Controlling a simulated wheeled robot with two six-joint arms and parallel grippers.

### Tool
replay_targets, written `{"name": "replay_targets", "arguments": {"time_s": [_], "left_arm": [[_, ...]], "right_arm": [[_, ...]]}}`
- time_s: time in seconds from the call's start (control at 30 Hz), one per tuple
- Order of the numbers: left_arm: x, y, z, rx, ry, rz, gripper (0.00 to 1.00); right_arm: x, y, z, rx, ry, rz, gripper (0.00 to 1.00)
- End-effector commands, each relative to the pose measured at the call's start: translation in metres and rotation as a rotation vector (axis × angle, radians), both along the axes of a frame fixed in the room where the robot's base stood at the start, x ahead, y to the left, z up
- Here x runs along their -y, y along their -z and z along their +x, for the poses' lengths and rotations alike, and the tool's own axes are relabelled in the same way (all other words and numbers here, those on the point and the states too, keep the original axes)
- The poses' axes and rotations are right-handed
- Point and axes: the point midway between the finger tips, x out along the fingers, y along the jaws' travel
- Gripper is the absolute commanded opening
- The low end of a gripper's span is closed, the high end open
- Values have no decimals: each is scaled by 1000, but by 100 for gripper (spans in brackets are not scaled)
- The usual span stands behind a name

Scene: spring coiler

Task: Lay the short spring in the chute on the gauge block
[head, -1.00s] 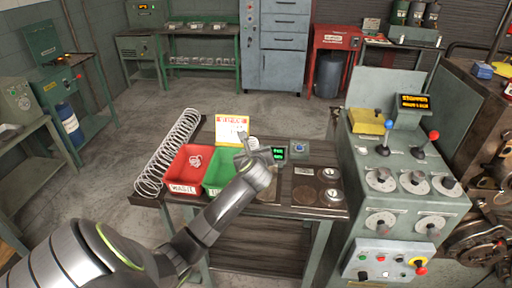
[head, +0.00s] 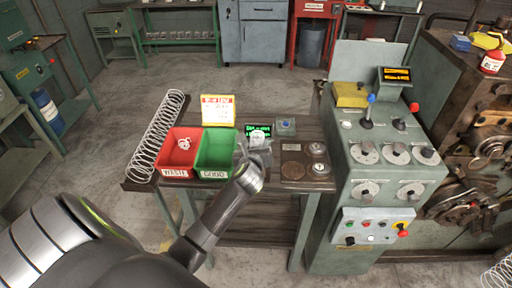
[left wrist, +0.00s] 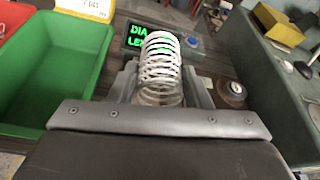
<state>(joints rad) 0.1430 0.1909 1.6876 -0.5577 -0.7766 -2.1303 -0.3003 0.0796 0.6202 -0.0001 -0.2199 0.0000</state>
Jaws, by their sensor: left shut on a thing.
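My left gripper (head: 254,150) is over the bench at the right edge of the green bin. It is shut on a short pale coil spring (left wrist: 160,65), which stands out between the fingers in the left wrist view. In the head view the spring (head: 259,138) is small and partly covered by the fingers. A dark display with green text (head: 258,129) stands just behind the gripper; it also shows in the left wrist view (left wrist: 137,38). The gauge block and its chute cannot be made out, hidden behind gripper and spring. My right gripper is not in view.
A red WASTE bin (head: 177,160) holding a small coil and a green GOOD bin (head: 214,160) stand left of the gripper. A long spring (head: 158,135) lies at the bench's left end. A yellow-and-white sign (head: 217,110) stands behind. The control console (head: 385,180) rises at right.

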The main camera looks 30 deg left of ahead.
Motion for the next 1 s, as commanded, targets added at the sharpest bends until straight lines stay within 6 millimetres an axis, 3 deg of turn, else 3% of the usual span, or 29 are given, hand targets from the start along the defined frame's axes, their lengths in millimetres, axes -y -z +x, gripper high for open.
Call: {"name": "replay_targets", "arguments": {"time_s": [0.03, 0.43, 0.7, 1.0], "left_arm": [[0, 11, 0, 1, 0, 1, 21], [0, 50, 0, 1, 1, 0, 21], [0, 68, 0, 0, -1, 0, 21], [0, 69, 0, 0, -1, 0, 21]], "right_arm": [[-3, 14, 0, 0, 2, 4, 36], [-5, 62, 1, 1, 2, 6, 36], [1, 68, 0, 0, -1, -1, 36], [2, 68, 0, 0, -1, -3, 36]]}}
